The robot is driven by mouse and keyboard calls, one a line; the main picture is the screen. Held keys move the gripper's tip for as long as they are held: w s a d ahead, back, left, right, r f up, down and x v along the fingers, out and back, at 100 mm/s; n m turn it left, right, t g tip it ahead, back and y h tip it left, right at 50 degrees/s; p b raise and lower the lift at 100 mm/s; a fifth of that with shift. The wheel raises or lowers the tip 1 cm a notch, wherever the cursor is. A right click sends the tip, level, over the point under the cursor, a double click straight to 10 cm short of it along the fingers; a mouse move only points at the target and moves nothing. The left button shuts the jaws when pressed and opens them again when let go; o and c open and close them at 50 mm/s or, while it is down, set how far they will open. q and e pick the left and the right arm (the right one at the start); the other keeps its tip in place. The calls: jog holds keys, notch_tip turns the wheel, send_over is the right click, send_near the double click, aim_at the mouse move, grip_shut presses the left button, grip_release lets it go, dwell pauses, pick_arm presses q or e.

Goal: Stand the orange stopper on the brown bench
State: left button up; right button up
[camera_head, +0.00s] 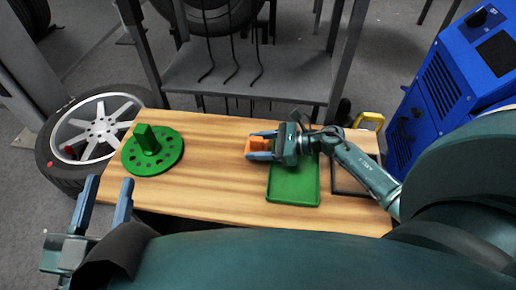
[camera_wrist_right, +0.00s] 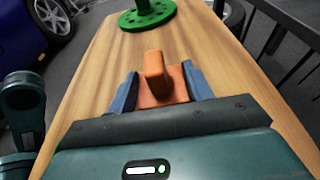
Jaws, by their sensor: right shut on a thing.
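The orange stopper (camera_head: 257,149) is between the fingers of my right gripper (camera_head: 262,146), over the middle of the brown bench (camera_head: 215,190). In the right wrist view the stopper (camera_wrist_right: 157,78) shows an upright block on a wider orange base, with a blue finger on each side. My right gripper (camera_wrist_right: 160,88) is shut on it. I cannot tell whether the stopper touches the bench top. My left gripper (camera_head: 102,202) is open and empty, off the left front edge of the bench.
A green round disc with holes and an upright block (camera_head: 168,157) stands on the bench's left part. A green tray (camera_head: 294,190) lies below my right gripper, with a dark frame (camera_head: 340,185) to its right. Bare wood lies between disc and tray.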

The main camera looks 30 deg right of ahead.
jog(key=shift+f, duration=0.1)
jog(key=o, duration=1)
pick_arm(q)
jog(key=shift+r, duration=0.1)
pick_arm(e)
jog(key=shift+s+d+r, duration=0.2)
jog(key=shift+s+d, duration=0.05)
jog(key=shift+d, duration=0.2)
pick_arm(q)
jog(key=shift+a+f+y+p, duration=0.15)
jog(key=shift+f+y+p, duration=0.15)
jog(key=shift+p, duration=0.85)
pick_arm(e)
jog(key=v, duration=1.1)
pick_arm(q)
jog(key=shift+s+r, duration=0.1)
jog(key=shift+r, duration=0.05)
pick_arm(e)
jog(key=shift+f, duration=0.1)
jog(key=shift+a, duration=0.1)
